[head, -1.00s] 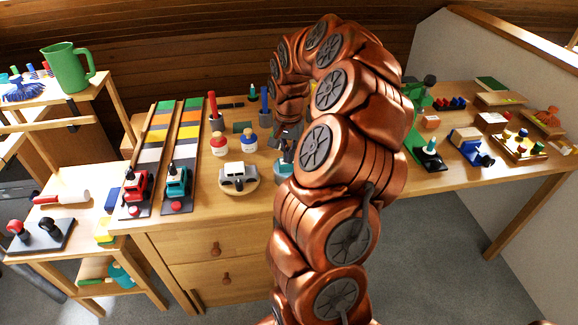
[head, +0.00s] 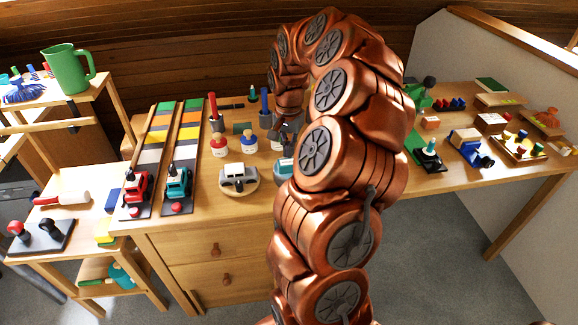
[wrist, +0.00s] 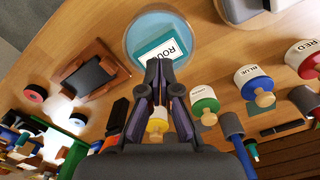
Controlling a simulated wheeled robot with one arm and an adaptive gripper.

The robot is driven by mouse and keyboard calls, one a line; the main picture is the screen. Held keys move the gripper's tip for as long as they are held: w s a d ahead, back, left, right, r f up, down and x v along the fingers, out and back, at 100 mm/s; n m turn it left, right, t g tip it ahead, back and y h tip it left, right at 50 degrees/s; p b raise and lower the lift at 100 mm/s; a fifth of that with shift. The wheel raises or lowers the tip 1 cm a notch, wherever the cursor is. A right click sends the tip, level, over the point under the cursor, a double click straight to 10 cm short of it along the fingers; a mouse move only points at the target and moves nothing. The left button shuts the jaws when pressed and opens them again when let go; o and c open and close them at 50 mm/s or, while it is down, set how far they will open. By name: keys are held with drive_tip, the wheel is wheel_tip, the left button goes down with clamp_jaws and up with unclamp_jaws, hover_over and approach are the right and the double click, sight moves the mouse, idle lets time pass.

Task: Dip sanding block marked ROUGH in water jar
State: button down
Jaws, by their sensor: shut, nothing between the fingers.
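A teal block lettered "ROU", the rest of the word hidden, is seen within the round rim of the water jar (wrist: 137,22). The block (wrist: 150,54) shows upside down in the wrist view, and I cannot tell how deep it sits. My gripper (wrist: 159,66) is shut and empty, its fingertips overlapping the near edge of the block in that view. I cannot tell whether they touch it. In the head view my gripper (head: 286,138) is small and partly hidden by my arm, above the bench near the teal jar (head: 284,168).
Paint jars labelled BLUE (wrist: 256,82) and RED (wrist: 304,58) stand right of the jar in the wrist view, with green- and yellow-banded jars nearer. A wooden stand with a dark block (wrist: 90,75) lies to the left.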

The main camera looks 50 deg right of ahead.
sight(288, 162)
drive_tip(key=shift+r, duration=2.2)
